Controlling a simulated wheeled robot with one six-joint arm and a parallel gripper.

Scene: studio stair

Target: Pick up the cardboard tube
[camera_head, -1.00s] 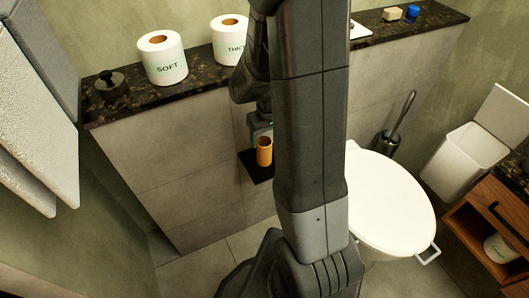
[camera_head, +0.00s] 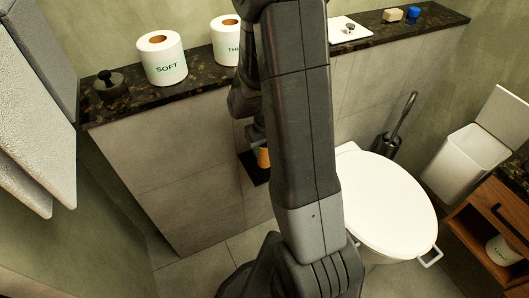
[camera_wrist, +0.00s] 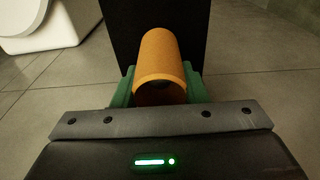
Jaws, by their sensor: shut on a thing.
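The cardboard tube (camera_wrist: 160,55) is an orange-brown hollow cylinder. In the wrist view it lies between the green fingers of my gripper (camera_wrist: 160,88), which are shut on it from both sides. Its open near end faces the camera. In the head view, part of the tube (camera_head: 263,158) shows beside my arm, above a small black shelf (camera_head: 252,172) on the tiled wall. My arm hides most of the gripper there. I cannot tell whether the tube touches the shelf.
A dark stone ledge (camera_head: 200,72) carries toilet rolls (camera_head: 162,66), a black knobbed object (camera_head: 110,86) and small blocks. A white toilet (camera_head: 388,205), a brush holder (camera_head: 386,146), a white bin (camera_head: 465,160) and a wooden cabinet (camera_head: 480,240) stand right. Floor is clear at lower left.

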